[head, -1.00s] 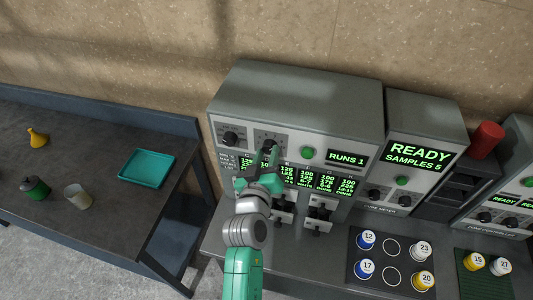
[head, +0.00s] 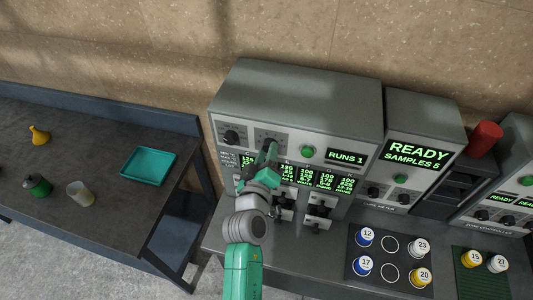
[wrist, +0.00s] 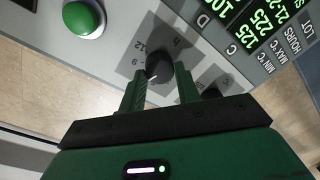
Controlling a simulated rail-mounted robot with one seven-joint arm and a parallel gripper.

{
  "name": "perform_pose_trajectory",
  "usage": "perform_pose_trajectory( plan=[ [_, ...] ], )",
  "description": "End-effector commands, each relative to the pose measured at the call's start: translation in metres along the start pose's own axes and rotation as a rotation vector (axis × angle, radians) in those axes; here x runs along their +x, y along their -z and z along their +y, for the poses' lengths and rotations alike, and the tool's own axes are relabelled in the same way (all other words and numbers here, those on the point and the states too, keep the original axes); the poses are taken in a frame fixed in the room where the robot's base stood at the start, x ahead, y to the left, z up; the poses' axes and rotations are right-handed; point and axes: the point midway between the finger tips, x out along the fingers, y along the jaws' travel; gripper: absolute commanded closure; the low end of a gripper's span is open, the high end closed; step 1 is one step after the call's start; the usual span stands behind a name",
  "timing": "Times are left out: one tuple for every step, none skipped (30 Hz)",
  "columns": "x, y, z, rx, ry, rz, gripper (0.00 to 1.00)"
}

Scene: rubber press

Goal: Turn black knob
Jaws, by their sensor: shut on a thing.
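The press's grey control panel (head: 290,140) carries a black knob on a dark dial plate. In the wrist view this black knob (wrist: 158,67) sits between my two green fingertips, with a white mark on its lower left side and printed numbers such as 9 and 12 around it. My gripper (wrist: 160,82) is shut on the knob. In the head view my gripper (head: 268,155) reaches up to the panel's second dial and largely hides the knob. A second black knob (head: 231,137) is on the dial to the left; it also shows in the wrist view (wrist: 211,93).
A green button (head: 307,152) and a "RUNS 1" display (head: 346,157) are right of the knob. Levers (head: 318,212) stick out below the panel. Numbered cups stand on a dark mat (head: 355,240) at lower right. A teal tray (head: 148,166) lies on the left table.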

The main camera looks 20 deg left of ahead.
Motion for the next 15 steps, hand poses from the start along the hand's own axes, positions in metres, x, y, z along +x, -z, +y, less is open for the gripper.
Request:
perform_pose_trajectory(
  plan=[
    [0.0,0.0,0.0001,0.0,0.0,0.0,0.9],
    [0.0,0.0,0.0001,0.0,0.0,0.0,0.9],
    [0.0,0.0,0.0001,0.001,0.0,0.0,0.9],
    [0.0,0.0,0.0001,0.001,0.0,0.0,0.9],
    [0.0,0.0,0.0001,0.001,0.0,0.0,0.9],
    [0.0,0.0,0.0001,0.001,0.0,0.0,0.6],
    [0.0,0.0,0.0001,0.001,0.0,0.0,0.54],
    [0.0,0.0,0.0001,0.001,0.0,0.0,0.48],
    [0.0,0.0,0.0001,0.001,0.0,0.0,0.46],
    [0.0,0.0,0.0001,0.001,0.0,0.0,0.46],
    [0.0,0.0,0.0001,0.001,0.0,0.0,0.46],
    [0.0,0.0,0.0,0.001,0.0,0.0,0.46],
    [0.0,0.0,0.0,0.001,0.0,0.0,0.46],
    [0.0,0.0,0.0,0.001,0.0,0.0,0.46],
    [-0.0001,0.0,0.0,0.001,0.0,0.0,0.46]
  ],
)
